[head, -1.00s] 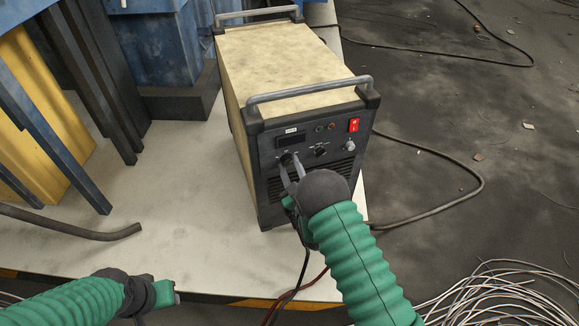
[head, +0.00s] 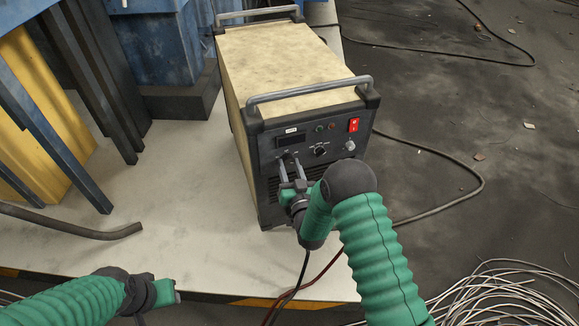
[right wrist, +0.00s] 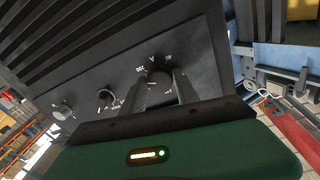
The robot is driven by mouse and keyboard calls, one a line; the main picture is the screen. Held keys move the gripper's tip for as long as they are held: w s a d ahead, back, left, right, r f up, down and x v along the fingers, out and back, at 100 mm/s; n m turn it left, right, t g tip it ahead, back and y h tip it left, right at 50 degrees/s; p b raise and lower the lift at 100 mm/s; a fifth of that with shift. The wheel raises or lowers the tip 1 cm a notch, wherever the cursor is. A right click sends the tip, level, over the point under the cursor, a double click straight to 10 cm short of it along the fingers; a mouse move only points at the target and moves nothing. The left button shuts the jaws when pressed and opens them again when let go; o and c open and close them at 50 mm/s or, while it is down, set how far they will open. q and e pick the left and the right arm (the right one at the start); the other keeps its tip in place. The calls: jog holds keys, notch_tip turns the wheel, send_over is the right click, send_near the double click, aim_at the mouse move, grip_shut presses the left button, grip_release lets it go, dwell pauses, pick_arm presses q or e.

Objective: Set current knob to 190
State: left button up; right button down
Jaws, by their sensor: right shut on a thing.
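The welding machine (head: 290,70) stands on the table with its dark front panel facing me. My right gripper (head: 290,165) is at the left knob of that panel. The small display (head: 290,141) is dark and unreadable. My left gripper (head: 165,292) is at lower left, away from the machine; its jaw opening is unclear.
A red switch (head: 354,125) and a light knob (head: 350,146) are on the panel's right. A metal handle (head: 310,88) crosses above it. Cables hang below my right gripper. A bent pipe (head: 90,228) lies at left.

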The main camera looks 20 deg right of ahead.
jog(key=shift+s+f+m, duration=0.15)
jog(key=shift+f+m, duration=0.2)
jog(key=shift+m, duration=0.05)
jog(key=c, duration=1)
grip_release()
jog(key=shift+o, duration=0.4)
jog(key=shift+r, duration=0.15)
jog(key=shift+r, duration=0.1)
jog(key=s+b, duration=0.3)
jog(key=s, duration=1.3)
jog(key=shift+s+a+f+b, duration=0.3)
jog(key=shift+a+f+b, duration=0.05)
jog(key=shift+a, duration=0.1)
